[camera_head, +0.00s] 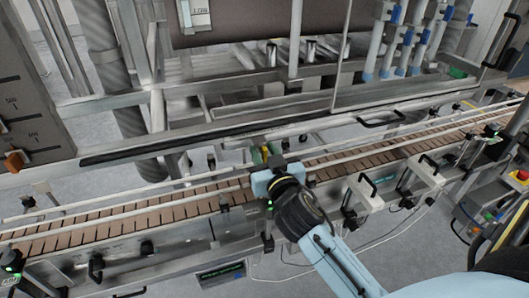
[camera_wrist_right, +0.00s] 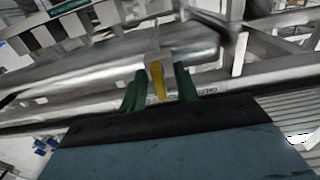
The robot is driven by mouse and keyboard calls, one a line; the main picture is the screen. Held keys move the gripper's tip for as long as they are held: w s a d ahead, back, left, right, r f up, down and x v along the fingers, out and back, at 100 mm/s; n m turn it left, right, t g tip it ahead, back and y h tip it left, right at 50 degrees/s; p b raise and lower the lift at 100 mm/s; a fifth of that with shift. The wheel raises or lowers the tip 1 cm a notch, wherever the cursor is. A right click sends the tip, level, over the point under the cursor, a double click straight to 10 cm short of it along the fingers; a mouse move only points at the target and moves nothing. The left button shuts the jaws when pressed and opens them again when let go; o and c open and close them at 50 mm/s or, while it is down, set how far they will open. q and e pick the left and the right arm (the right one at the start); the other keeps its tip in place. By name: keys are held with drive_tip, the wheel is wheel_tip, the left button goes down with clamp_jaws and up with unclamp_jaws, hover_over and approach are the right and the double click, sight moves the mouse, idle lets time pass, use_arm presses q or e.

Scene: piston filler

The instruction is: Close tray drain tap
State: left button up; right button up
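The yellow tap handle (camera_wrist_right: 158,82) shows in the right wrist view, upright and narrow, in front of a long shiny metal surface. My right gripper (camera_wrist_right: 159,74) has its two green fingers apart, one on each side of the handle. Narrow gaps seem to remain, so I cannot see it touching. In the head view my right gripper (camera_head: 264,157) reaches over the conveyor, below the machine's long metal front edge; the yellow there is small and mostly hidden by the gripper. The tap's body is not clear in either view. My left gripper is not in view.
A slatted brown conveyor (camera_head: 180,209) with metal guide rails runs under my right arm. A black handle (camera_head: 384,120) sits on the machine front to the right. White sensor boxes (camera_head: 363,194) stand along the conveyor's near side. A control panel (camera_head: 34,115) is at the left.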

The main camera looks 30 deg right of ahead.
clamp_jaws()
drive_tip(key=shift+n, duration=0.4)
drive_tip(key=n+p, duration=0.1)
drive_tip(key=n, duration=0.1)
drive_tip(key=shift+a+n+p, duration=0.1)
drive_tip(key=shift+n+p, duration=0.3)
drive_tip(key=n+p, duration=0.1)
drive_tip(key=n, duration=0.2)
drive_tip(key=shift+n, duration=0.3)
drive_tip(key=n+p, duration=0.2)
drive_tip(key=n, duration=0.3)
drive_tip(key=shift+a, duration=0.1)
drive_tip(key=n, duration=0.3)
drive_tip(key=n+p, duration=0.1)
drive_tip(key=n, duration=0.1)
drive_tip(key=shift+f+n, duration=0.2)
drive_tip(key=shift+n, duration=0.2)
